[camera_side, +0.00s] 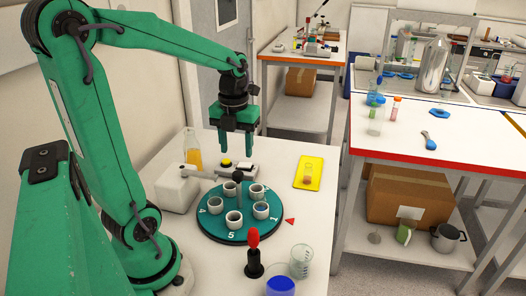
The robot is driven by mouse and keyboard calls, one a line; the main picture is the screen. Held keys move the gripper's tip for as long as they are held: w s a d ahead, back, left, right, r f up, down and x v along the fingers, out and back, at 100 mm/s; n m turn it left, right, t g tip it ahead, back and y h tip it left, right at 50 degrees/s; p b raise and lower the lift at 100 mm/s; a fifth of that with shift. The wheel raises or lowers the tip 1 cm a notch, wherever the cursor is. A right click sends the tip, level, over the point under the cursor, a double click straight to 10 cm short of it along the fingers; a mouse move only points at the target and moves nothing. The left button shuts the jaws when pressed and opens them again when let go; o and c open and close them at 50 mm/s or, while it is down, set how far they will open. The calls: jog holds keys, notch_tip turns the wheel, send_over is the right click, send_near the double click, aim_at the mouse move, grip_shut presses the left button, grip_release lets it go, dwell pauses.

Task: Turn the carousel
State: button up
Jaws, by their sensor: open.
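The carousel (240,232) is a round teal disc with white numbers on its rim, lying on the white table. Several white cups (234,219) stand on it in a ring, and a dark knob or post (238,177) rises near its middle. A red triangle marker (290,221) lies on the table just right of the disc. My gripper (237,148) is green, points down and hangs above the back part of the carousel. Its fingers are apart with nothing between them, and it appears clear of the carousel.
A flask of orange liquid (194,150) and a white device (236,167) stand behind the carousel. A yellow tray (308,174) lies at right. A red-topped black holder (254,255), a clear beaker (301,262) and a blue-filled beaker (281,286) stand in front. Table is bare between marker and tray.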

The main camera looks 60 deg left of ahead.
aim_at(238, 173)
jog(key=n, duration=0.3)
jog(key=shift+n, duration=0.4)
jog(key=n, duration=0.4)
jog(key=shift+n, duration=0.4)
jog(key=shift+f, duration=0.2)
jog(key=shift+f, duration=3.75)
grip_shut()
